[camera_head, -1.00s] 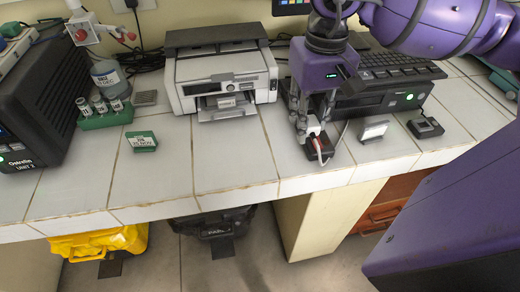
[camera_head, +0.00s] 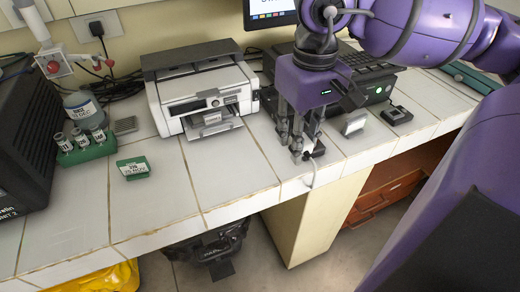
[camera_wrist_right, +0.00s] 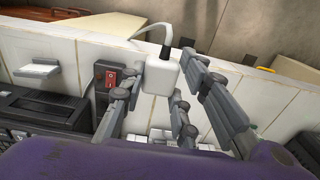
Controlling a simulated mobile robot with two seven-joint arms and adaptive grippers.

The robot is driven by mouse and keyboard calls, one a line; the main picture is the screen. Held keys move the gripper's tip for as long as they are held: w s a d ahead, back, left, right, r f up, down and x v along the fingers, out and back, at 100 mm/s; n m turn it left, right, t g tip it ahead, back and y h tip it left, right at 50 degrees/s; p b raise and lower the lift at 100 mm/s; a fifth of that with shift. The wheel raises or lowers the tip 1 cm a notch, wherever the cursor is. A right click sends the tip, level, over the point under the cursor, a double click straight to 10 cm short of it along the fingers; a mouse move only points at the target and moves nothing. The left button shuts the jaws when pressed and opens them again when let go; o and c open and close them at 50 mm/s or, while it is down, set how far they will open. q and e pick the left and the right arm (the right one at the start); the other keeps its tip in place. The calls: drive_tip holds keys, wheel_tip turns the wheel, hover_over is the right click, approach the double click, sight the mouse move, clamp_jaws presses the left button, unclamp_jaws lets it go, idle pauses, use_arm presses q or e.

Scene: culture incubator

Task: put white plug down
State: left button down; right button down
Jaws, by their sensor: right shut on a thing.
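The white plug (camera_wrist_right: 160,76) is a small white block with a black cable sleeve and a white cord, clear in the right wrist view. It sits between the fingers of my right gripper (camera_wrist_right: 158,88), which is shut on it. In the head view my right gripper (camera_head: 300,150) points down low over the front part of the tiled bench, with the plug (camera_head: 308,146) small and partly hidden by the fingers. The cord hangs toward the bench's front edge. I cannot tell whether the plug touches the bench. My left gripper is out of view.
A black socket block with a red switch (camera_wrist_right: 110,79) is beside the plug. A white stand (camera_head: 354,124) and a small black device (camera_head: 397,115) lie to the right. A printer (camera_head: 200,90) stands to the left, with bare tiles (camera_head: 235,165) in front.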

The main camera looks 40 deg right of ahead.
drive_tip(key=w+f, duration=0.3)
drive_tip(key=w, duration=0.5)
hover_over(262, 157)
drive_tip(key=f, duration=0.5)
drive_tip(key=shift+s+f+b, duration=0.15)
drive_tip(key=shift+s+b, duration=0.2)
drive_tip(key=shift+w+f, duration=0.3)
drive_tip(key=shift+f, duration=0.15)
wheel_tip(262, 157, down, 3)
drive_tip(key=shift+w+f, duration=0.15)
drive_tip(key=shift+f, duration=0.05)
drive_tip(key=shift+f+b, duration=0.55)
drive_tip(key=shift+f, duration=0.05)
drive_tip(key=c, duration=1.3)
unclamp_jaws()
drive_tip(key=shift+c, duration=0.2)
